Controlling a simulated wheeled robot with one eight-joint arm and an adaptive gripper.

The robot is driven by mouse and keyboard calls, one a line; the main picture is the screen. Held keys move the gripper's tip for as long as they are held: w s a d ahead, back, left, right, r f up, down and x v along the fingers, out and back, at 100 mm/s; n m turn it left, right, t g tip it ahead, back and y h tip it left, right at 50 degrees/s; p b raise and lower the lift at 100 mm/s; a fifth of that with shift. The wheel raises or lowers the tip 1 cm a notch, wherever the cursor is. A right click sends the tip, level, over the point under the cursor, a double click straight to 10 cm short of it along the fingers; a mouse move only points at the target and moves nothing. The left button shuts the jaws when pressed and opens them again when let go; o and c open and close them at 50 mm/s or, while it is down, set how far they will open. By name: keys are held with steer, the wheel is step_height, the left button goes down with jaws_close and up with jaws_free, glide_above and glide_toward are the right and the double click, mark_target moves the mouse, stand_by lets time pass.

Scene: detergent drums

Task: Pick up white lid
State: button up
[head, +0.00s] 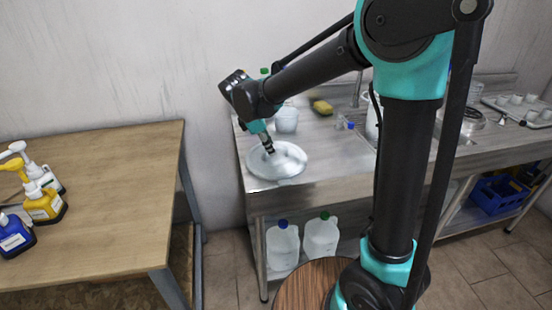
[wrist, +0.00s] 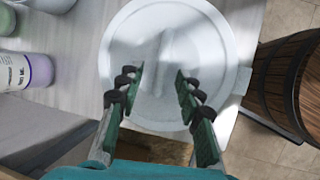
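The white lid (head: 292,160) is a round, shallow disc lying on the metal counter's near left corner in the head view. In the wrist view the lid (wrist: 205,40) fills the middle, with a pale raised bar-like handle across its centre. My gripper (head: 268,150) is over the lid in the head view. In the wrist view my gripper (wrist: 160,76) is open, its two dark green fingers apart on either side of the handle's near end. Nothing is held between them. I cannot tell how far the fingertips are above the lid.
The metal counter (head: 330,172) holds a white tub (head: 287,120) behind the lid and a yellow sponge (head: 322,107). A wooden table (head: 110,170) with pump bottles stands left. Jugs (head: 283,247) sit below the counter. A wooden barrel (wrist: 285,85) is beside the counter.

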steer(key=shift+w+d+f, duration=0.2)
steer(key=shift+f, duration=0.45)
steer(key=shift+c, duration=0.6)
jaws_close()
